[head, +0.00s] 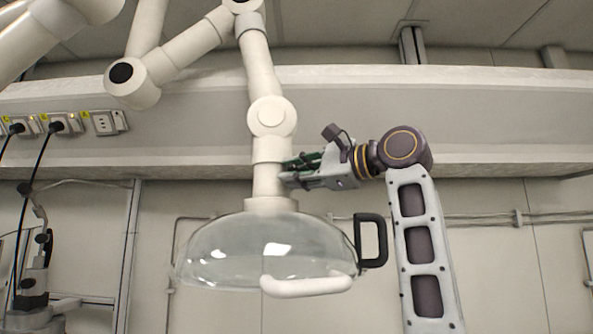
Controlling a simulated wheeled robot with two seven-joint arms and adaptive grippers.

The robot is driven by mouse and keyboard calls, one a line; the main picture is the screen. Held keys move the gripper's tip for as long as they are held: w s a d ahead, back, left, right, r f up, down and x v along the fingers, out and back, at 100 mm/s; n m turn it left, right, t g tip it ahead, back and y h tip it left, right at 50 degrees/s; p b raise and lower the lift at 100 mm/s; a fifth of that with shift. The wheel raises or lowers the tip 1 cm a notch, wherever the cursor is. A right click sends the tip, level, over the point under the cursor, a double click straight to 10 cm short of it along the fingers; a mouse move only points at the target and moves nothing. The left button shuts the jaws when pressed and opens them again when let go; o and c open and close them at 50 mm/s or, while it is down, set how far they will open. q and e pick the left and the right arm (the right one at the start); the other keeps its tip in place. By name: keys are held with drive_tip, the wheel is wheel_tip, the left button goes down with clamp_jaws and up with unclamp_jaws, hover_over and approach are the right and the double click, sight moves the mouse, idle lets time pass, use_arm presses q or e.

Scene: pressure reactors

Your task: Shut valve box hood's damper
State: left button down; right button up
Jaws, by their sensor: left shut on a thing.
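The hood is a clear dome (225,255) with a white front handle (305,286) and a black side handle (384,240). It hangs from a white jointed extraction arm (258,70). Just above the dome is a white vertical duct (268,185) with a round joint cover (271,116). My left gripper (292,172) reaches in from the right at the duct's right side, its fingers level with the section below that joint. It is shut on the damper's handle, which the fingers mostly hide. The damper's angle cannot be told. My right gripper is not in view.
A pale wall beam (480,115) runs across behind the hood. Power sockets with black plugs (57,124) are at the left, above a piece of equipment (35,265) at the lower left. The air to the right of my arm looks clear.

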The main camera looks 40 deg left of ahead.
use_arm(q)
drive_tip(key=m+p, duration=0.1)
drive_tip(key=m, duration=0.6)
drive_tip(key=shift+r, duration=0.15)
drive_tip(key=m, duration=0.6)
drive_tip(key=shift+w, duration=0.15)
idle(0.5)
drive_tip(key=c, duration=1.4)
unclamp_jaws()
drive_tip(key=shift+o, duration=0.2)
drive_tip(key=shift+d, duration=0.1)
drive_tip(key=w+d, duration=0.1)
drive_tip(key=d, duration=1)
drive_tip(key=shift+d, duration=0.4)
drive_tip(key=shift+w, duration=0.1)
